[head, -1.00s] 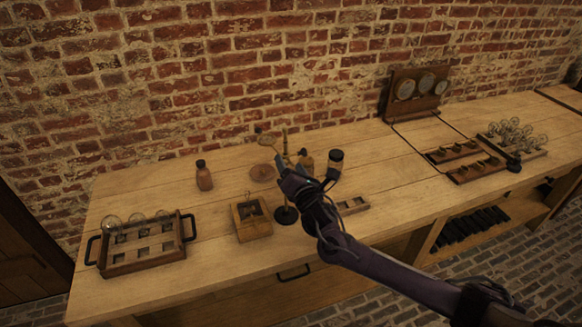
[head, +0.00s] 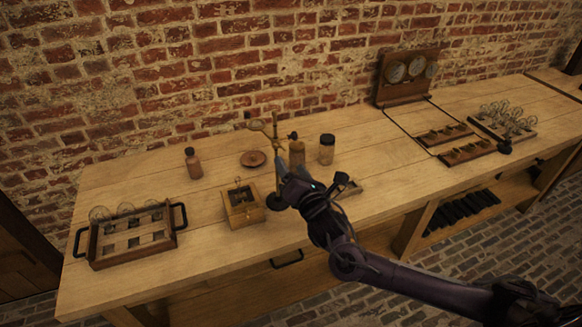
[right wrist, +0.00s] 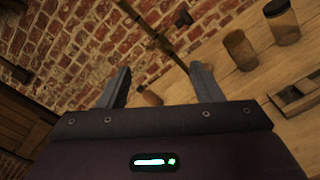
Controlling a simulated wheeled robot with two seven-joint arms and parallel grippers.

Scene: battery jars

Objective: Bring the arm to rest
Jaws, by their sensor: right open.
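My right arm reaches in from the lower right of the head view. Its gripper (head: 284,172) hangs over the front middle of the wooden bench (head: 215,270), near a brass stand (head: 275,145). In the right wrist view the two fingers (right wrist: 160,85) are spread apart with nothing between them. The stand's brass rod (right wrist: 160,38) shows beyond the fingers there. I cannot tell from the head view how close the gripper is to the stand. My left gripper is not in view.
A wooden box (head: 243,209), a brown bottle (head: 193,164), a saucer (head: 253,158) and a handled rack of jars (head: 132,253) stand left of the gripper. A dark-lidded jar (head: 327,149) stands behind it. A gauge board (head: 402,92) and more racks (head: 466,153) are at right.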

